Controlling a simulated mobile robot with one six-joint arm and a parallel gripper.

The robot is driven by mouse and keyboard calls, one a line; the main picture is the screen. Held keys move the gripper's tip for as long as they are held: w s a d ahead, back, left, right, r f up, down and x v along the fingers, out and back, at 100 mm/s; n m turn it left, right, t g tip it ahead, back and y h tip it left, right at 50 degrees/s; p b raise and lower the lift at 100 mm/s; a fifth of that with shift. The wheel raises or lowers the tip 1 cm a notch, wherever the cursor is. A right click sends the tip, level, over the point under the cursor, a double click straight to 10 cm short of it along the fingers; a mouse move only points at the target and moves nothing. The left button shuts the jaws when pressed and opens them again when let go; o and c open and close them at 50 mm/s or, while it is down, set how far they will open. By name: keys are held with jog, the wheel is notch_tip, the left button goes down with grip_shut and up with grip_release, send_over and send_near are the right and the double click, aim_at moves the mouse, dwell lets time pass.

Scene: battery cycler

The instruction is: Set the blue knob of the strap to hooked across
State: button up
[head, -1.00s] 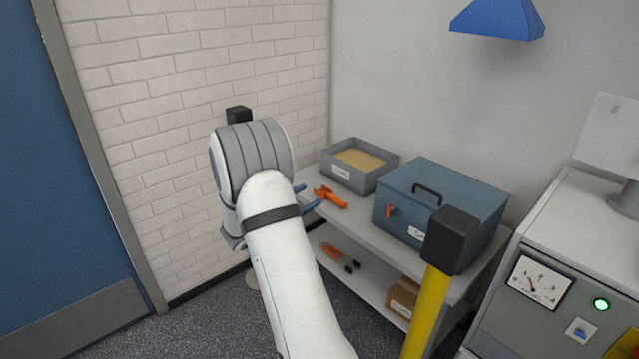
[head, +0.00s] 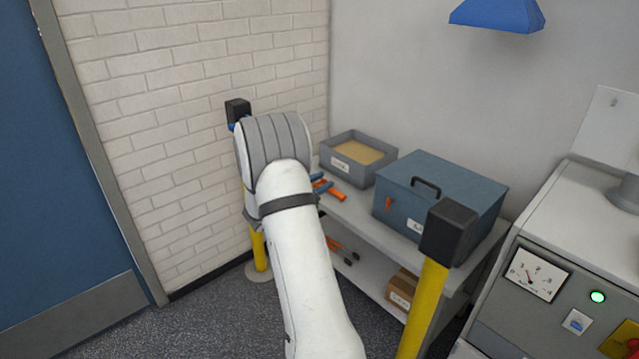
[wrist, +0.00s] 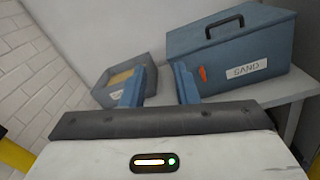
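A small blue piece (head: 231,126), perhaps the strap's knob, shows beside the black head (head: 238,109) of the far left yellow post (head: 259,250); my arm hides much of this post. A nearer yellow post (head: 424,310) with a black head (head: 449,232) stands to the right. No strap band can be made out between the posts.
A grey shelf unit (head: 362,218) holds a sand tray (head: 374,178), a blue-grey SAND box (head: 450,185) and an orange tool (head: 330,190). A brick wall and blue door (head: 60,180) are left.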

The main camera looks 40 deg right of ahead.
grip_shut()
dwell(0.9)
jog(key=shift+c, duration=2.4)
grip_release()
jog(key=o, duration=1)
jog(key=shift+c, duration=0.2)
jog(key=a, duration=0.7)
jog(key=shift+s+a+b, duration=0.35)
jog(key=shift+s+a, duration=0.05)
jog(key=shift+s, duration=0.05)
